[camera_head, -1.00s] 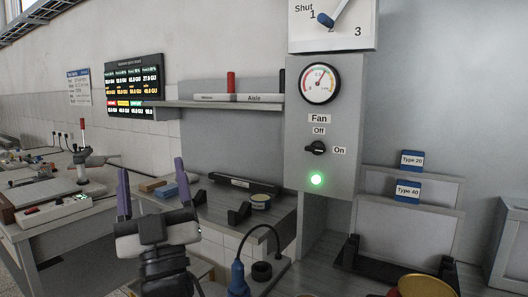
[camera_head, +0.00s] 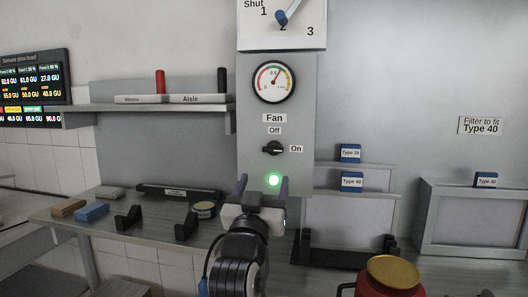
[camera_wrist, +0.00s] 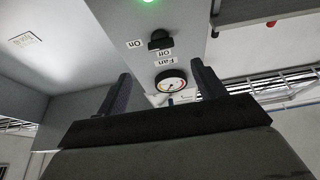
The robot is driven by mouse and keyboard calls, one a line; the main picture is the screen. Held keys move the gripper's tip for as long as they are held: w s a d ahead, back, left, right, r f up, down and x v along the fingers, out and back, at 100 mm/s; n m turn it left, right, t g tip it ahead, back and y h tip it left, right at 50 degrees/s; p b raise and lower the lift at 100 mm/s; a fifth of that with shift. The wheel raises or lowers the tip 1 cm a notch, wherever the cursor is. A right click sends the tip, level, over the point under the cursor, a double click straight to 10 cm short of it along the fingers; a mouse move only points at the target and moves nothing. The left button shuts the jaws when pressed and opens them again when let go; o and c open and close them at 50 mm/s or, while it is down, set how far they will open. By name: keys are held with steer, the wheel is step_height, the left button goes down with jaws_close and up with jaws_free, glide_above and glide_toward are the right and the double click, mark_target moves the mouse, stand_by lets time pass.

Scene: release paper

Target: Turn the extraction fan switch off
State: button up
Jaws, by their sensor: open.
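The black fan switch (camera_head: 273,148) is a rotary knob on a grey panel, with a "Fan" label above it, "Off" just over it and "On" at its right. Its handle lies sideways, towards "On". A green lamp (camera_head: 273,181) glows below it. My gripper (camera_head: 264,184) is open and empty in front of the panel, below the switch, its fingers around the lamp in the picture. In the wrist view the switch (camera_wrist: 160,40) appears upside down, beyond the fingers and apart from them.
A dial gauge (camera_head: 274,82) and a lever plate (camera_head: 283,22) sit above the switch. A shelf (camera_head: 160,107) juts out at left. Filter frames (camera_head: 352,215) stand right of the panel, and a red canister (camera_head: 390,278) is at front right.

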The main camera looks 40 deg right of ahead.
mark_target(272, 152)
steer(key=p+x, duration=0.3)
steer(key=x, duration=0.8)
steer(key=shift+w+d+r, duration=0.15)
steer(key=shift+w+r, duration=0.05)
steer(key=shift+w, duration=0.1)
steer(key=c, duration=1)
